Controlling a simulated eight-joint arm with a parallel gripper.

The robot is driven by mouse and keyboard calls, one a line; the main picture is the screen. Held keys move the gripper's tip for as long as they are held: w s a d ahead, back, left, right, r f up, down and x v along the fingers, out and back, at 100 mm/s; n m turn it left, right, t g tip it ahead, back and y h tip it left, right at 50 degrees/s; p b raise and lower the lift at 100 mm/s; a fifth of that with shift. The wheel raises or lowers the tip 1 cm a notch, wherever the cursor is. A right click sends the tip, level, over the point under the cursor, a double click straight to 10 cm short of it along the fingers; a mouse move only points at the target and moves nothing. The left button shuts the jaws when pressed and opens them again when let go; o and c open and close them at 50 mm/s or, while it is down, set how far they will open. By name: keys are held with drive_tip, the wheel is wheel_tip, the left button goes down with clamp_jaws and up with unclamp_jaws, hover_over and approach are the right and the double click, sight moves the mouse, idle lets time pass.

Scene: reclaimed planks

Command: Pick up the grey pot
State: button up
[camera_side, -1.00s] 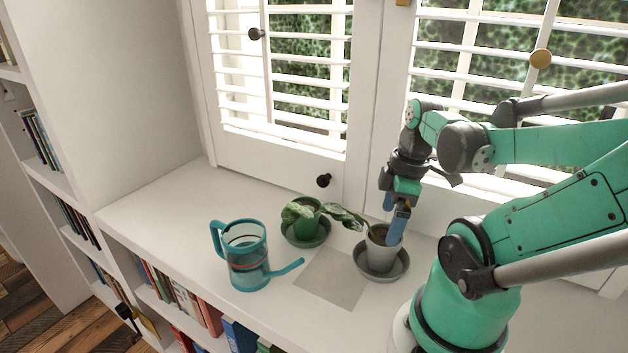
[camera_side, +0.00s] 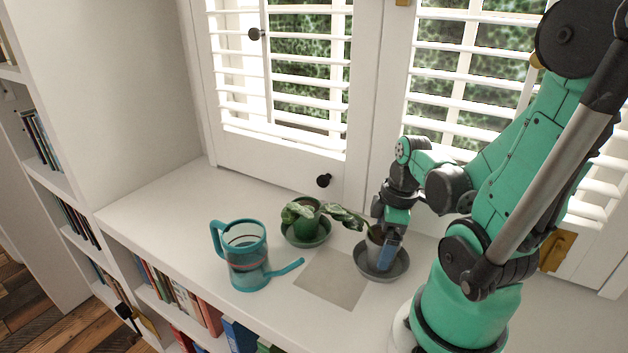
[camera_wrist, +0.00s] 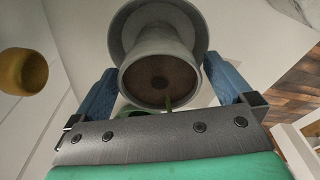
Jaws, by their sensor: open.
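The grey pot (camera_side: 373,250) stands upright on a grey saucer (camera_side: 398,273) on the white counter, a leafy stem leaning left from it. My gripper (camera_side: 386,246) is lowered over the pot, pointing down, its blue fingers open. In the wrist view the pot (camera_wrist: 160,52) shows from above, with brown soil and a thin green stem. One blue finger (camera_wrist: 98,97) is on its left and the other (camera_wrist: 226,80) on its right. The right finger is very close to the pot wall; I cannot tell whether it touches.
A green pot (camera_side: 306,226) with a plant stands on its own saucer just left. A teal watering can (camera_side: 246,262) has its spout towards the grey pot. A flat beige square (camera_side: 332,279) lies between them. The shuttered window (camera_side: 285,80) is close behind.

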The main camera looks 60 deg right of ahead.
clamp_jaws()
drive_tip(key=shift+r, duration=0.25)
wheel_tip(320, 180, up, 22)
drive_tip(key=shift+r, duration=0.25)
idle(1.0)
wheel_tip(320, 180, down, 19)
drive_tip(key=n, duration=0.3)
drive_tip(key=shift+f, duration=1.65)
